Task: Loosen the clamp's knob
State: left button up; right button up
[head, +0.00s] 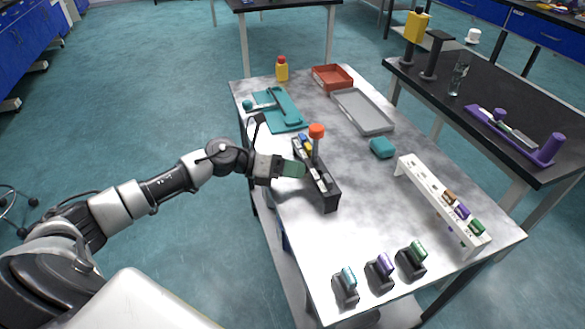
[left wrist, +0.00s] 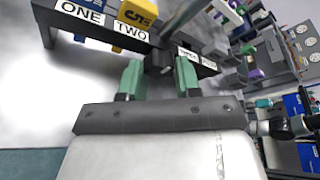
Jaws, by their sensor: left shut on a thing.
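A long black rack (head: 329,200) stands near the table's left edge, with a grey post topped by an orange-red cap (head: 316,130). My left gripper (head: 303,169) reaches it from the left, with green fingers at the rack's near side. In the left wrist view, my left gripper (left wrist: 160,78) has its fingers on either side of a small dark knob (left wrist: 158,62) at the rack's front, near the foot of the post. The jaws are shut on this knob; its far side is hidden. Labels ONE and TWO show on the rack (left wrist: 128,45). My right gripper is not in view.
A teal tray (head: 285,127), a grey tray (head: 362,122), a red tray (head: 333,84) and a yellow bottle (head: 282,70) are farther back. A white rack (head: 423,186) stands right. Several dark holders, one here (head: 345,288), line the front.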

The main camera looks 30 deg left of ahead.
pick_arm(q)
jog(key=o, duration=0.9)
jog(key=shift+o, duration=0.2)
jog(key=shift+s+a, duration=0.2)
jog(key=shift+a, duration=0.25)
jog(key=b+v, duration=0.1)
jog(key=v, duration=0.9)
jog(key=shift+r, duration=0.2)
jog(key=shift+d, duration=0.15)
